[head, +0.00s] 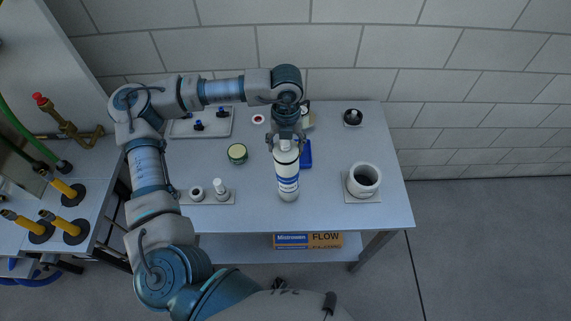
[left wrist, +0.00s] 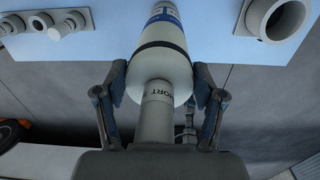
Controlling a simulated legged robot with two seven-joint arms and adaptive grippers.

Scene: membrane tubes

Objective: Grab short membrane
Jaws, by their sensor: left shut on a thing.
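The short membrane (head: 287,172) is a white tube with blue and dark bands and a narrower neck, above the middle of the table in the head view. My left gripper (head: 286,140) is shut on its upper end. In the left wrist view, the two fingers of my left gripper (left wrist: 162,95) press on either side of the membrane (left wrist: 155,65), near its collar. Lettering ending in "ORT" shows on the neck. I cannot tell whether the tube's lower end touches the table. My right gripper is not in view.
On the grey table (head: 340,210) a white round holder (head: 363,180) stands at the right and a plate with small fittings (head: 207,196) at the left. A box (head: 308,240) lies on the lower shelf.

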